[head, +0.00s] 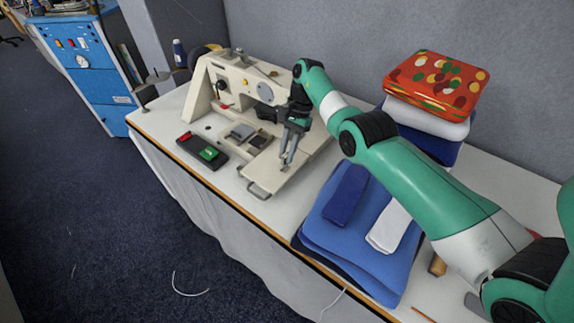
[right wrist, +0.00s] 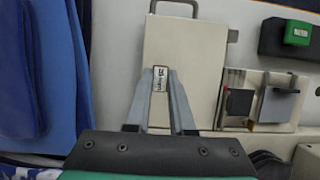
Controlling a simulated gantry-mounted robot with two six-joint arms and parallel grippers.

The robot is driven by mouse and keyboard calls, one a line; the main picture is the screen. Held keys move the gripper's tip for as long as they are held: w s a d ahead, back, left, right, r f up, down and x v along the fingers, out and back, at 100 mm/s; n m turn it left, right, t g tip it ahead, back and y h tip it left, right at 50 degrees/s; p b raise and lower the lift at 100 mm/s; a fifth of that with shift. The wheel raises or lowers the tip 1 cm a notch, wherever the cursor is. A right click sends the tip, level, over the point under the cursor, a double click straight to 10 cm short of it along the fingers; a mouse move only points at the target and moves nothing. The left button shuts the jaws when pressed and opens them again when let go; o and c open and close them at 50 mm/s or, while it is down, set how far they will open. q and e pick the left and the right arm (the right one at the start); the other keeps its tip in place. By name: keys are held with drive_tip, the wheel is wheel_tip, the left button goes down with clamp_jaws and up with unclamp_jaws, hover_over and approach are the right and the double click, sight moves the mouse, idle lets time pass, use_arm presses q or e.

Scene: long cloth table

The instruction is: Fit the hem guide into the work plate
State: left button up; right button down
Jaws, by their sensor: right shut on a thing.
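The beige sewing machine (head: 240,85) stands on the table, with a flat pale plate (head: 275,172) with a metal handle at its front; I take this as the work plate. It also shows in the right wrist view (right wrist: 190,50). My right gripper (head: 286,164) points down over this plate, its fingers closed in on a small silver piece with dark lettering (right wrist: 160,79), seemingly the hem guide. Whether the piece touches the plate I cannot tell. Beside it are a grey block (head: 242,132) and a dark square (head: 259,141). My left gripper is not in view.
A dark box with red and green buttons (head: 203,152) lies left of the plate. Blue folded cloths (head: 345,235) lie to the right. Behind them is a cloth stack with a patterned red top (head: 437,84). The table's front edge is close to the plate handle.

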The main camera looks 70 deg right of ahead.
wheel_tip(320, 180, down, 3)
drive_tip(key=shift+f+b, duration=0.15)
drive_tip(key=shift+b, duration=0.25)
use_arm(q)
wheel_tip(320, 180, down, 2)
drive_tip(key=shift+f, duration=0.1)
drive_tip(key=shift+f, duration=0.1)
use_arm(e)
drive_tip(key=shift+f, duration=0.1)
drive_tip(key=shift+f, duration=0.2)
drive_tip(key=c, duration=0.8)
unclamp_jaws()
drive_tip(key=shift+r, duration=0.1)
